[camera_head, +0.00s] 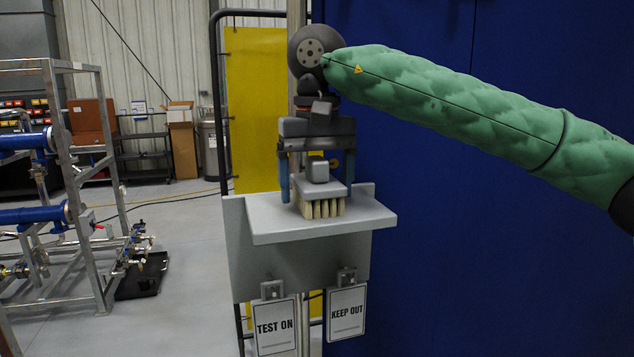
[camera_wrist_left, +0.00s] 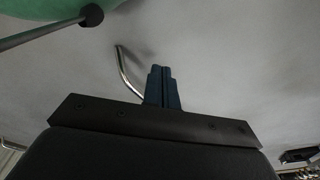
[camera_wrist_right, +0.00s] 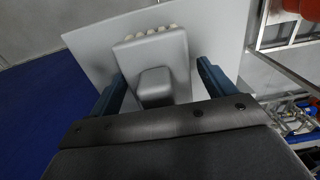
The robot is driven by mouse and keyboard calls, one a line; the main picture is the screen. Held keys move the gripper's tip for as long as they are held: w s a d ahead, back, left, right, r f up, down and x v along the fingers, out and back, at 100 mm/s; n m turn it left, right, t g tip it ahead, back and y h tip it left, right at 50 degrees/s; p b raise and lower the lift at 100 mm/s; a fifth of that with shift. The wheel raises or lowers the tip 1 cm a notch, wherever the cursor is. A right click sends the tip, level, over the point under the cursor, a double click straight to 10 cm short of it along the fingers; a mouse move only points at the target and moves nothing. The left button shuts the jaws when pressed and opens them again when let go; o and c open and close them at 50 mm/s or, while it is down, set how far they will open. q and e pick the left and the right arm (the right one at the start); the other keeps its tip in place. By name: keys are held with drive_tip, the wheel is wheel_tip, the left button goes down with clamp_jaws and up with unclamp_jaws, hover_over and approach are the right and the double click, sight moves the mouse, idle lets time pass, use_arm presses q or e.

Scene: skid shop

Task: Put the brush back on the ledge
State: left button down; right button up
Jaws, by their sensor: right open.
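The brush (camera_head: 320,187) is a grey block with a raised grip and pale bristles. It stands bristles down on the grey ledge (camera_head: 275,232), near the middle. My right gripper (camera_head: 317,192) is above it, pointing down, with its blue fingers open on either side of the brush. In the right wrist view the brush (camera_wrist_right: 152,62) lies between the two fingers, with gaps beside its grip. The ledge (camera_wrist_right: 222,32) shows behind it. My left gripper (camera_wrist_left: 161,72) has its fingers together with nothing between them. It shows only in the left wrist view, over grey floor.
Two signs, "TEST ON" (camera_head: 275,328) and "KEEP OUT" (camera_head: 346,312), hang from the front below the ledge. A blue wall (camera_head: 480,250) is on the right and a yellow panel (camera_head: 255,110) behind. A metal pipe skid (camera_head: 75,180) stands at the left. Open floor lies between.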

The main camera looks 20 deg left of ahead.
drive_tip(key=shift+r, duration=0.3)
wheel_tip(320, 180, up, 2)
drive_tip(key=shift+r+b, duration=0.1)
drive_tip(key=shift+b, duration=0.6)
wheel_tip(320, 180, up, 8)
drive_tip(key=shift+r+b, duration=0.1)
drive_tip(key=shift+b, duration=0.9)
use_arm(q)
wheel_tip(320, 180, up, 7)
drive_tip(key=w+d, duration=0.2)
drive_tip(key=shift+d+r+g, duration=0.15)
drive_tip(key=shift+g, duration=0.15)
use_arm(e)
drive_tip(key=shift+r, duration=0.55)
